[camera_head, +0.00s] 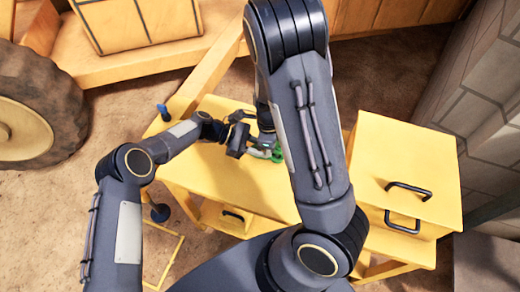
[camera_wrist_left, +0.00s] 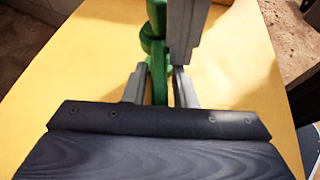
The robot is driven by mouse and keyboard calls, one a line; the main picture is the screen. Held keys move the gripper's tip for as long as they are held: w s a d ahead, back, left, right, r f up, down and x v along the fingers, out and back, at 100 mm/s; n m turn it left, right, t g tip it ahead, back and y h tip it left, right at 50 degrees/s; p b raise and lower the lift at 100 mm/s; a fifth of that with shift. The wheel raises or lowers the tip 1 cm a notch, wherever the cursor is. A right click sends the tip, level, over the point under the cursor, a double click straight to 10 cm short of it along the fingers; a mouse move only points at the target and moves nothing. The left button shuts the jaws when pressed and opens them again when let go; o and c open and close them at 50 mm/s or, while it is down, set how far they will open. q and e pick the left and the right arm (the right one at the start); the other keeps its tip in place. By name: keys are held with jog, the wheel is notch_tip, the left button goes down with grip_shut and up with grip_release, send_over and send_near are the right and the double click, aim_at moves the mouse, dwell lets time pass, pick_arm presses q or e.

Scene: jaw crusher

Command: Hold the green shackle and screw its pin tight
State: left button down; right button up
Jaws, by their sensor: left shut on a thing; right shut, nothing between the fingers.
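The green shackle (camera_head: 278,154) is on the yellow table, partly hidden by my arms in the head view. In the left wrist view its green body (camera_wrist_left: 158,75) runs up between the fingers, with a thicker round part higher up. My left gripper (camera_head: 258,149) is shut on the green shackle; its fingers also show in the left wrist view (camera_wrist_left: 159,88). My right gripper (camera_head: 268,140) is shut and empty close beside the shackle, largely hidden behind its own arm. A grey finger-like piece overlaps the green part in the left wrist view. I cannot make out the pin separately.
The yellow table (camera_head: 225,180) is clear in front of the grippers. A blue-topped item (camera_head: 163,111) stands at its left edge. A large wheel (camera_head: 35,110) and yellow machine are behind left.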

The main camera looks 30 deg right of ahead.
jog(key=shift+t, duration=0.5)
jog(key=w+r, duration=0.1)
jog(key=r, duration=0.1)
jog(key=w+d+r, duration=0.1)
jog(key=shift+w+r, duration=0.3)
jog(key=shift+r, duration=0.1)
jog(key=shift+o, duration=0.7)
jog(key=shift+r, duration=0.3)
jog(key=shift+s+a+r, duration=0.1)
jog(key=shift+s+r, duration=0.05)
jog(key=shift+r, duration=0.75)
jog(key=shift+s+r, duration=0.1)
jog(key=shift+r, duration=0.75)
jog(key=o, duration=0.3)
jog(key=shift+s+r, duration=0.1)
jog(key=shift+r, duration=0.1)
jog(key=shift+o, duration=0.2)
jog(key=s+d+r+n, duration=0.2)
jog(key=s+r+n, duration=0.1)
jog(key=s+r, duration=0.3)
notch_tip(320, 180, down, 11)
jog(key=w, duration=0.1)
jog(key=shift+a, duration=0.2)
